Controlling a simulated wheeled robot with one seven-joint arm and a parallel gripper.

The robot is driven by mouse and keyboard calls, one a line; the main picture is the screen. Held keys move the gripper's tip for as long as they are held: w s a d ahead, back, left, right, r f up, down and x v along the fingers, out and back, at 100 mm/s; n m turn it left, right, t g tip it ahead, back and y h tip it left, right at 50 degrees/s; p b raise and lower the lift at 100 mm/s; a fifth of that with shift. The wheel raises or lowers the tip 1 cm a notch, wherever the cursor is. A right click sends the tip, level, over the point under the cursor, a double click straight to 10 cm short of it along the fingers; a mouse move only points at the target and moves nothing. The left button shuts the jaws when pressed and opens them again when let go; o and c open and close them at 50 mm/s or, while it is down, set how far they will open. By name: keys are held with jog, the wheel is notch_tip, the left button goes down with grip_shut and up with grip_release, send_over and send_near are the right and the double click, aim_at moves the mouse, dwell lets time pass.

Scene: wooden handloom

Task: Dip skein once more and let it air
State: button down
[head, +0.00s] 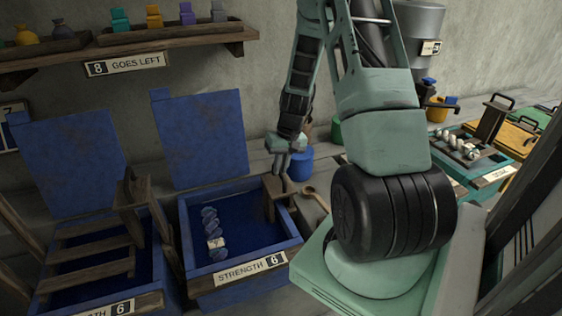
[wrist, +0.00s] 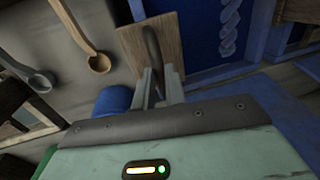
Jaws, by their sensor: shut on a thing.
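The skein (head: 210,225), a twisted blue hank with a pale band near its lower end, lies at the left of the open blue vat (head: 185,245) labelled strength 6. In the wrist view the twisted skein (wrist: 229,28) shows at the top, apart from my gripper. My gripper (head: 281,160) is above the vat's far right corner. In the wrist view my gripper (wrist: 160,86) is shut on a dark curved handle (wrist: 152,48) standing in front of a wooden board (wrist: 170,35). The board (head: 280,207) also shows at the vat's right side. The handle's lower end is hidden between the fingers.
A second blue vat (head: 35,308) with wooden slats stands left. Shelf (head: 150,42) runs along the wall. A teal vat (head: 512,172) with pale skeins stands at the right.

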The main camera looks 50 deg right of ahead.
aim_at(281, 185)
notch_tip(281, 185, down, 8)
jog(key=b, duration=0.4)
jog(key=shift+f+b, duration=0.1)
jog(key=shift+b, duration=0.2)
jog(key=shift+s, duration=0.1)
jog(key=c, duration=1.5)
grip_release()
jog(key=shift+f, duration=0.2)
jog(key=shift+o, duration=0.2)
jog(key=shift+r, duration=0.15)
jog(key=s+d+r, duration=0.1)
jog(key=d+r, duration=0.2)
jog(key=r, duration=1.4)
jog(key=shift+s, duration=0.3)
dwell(0.7)
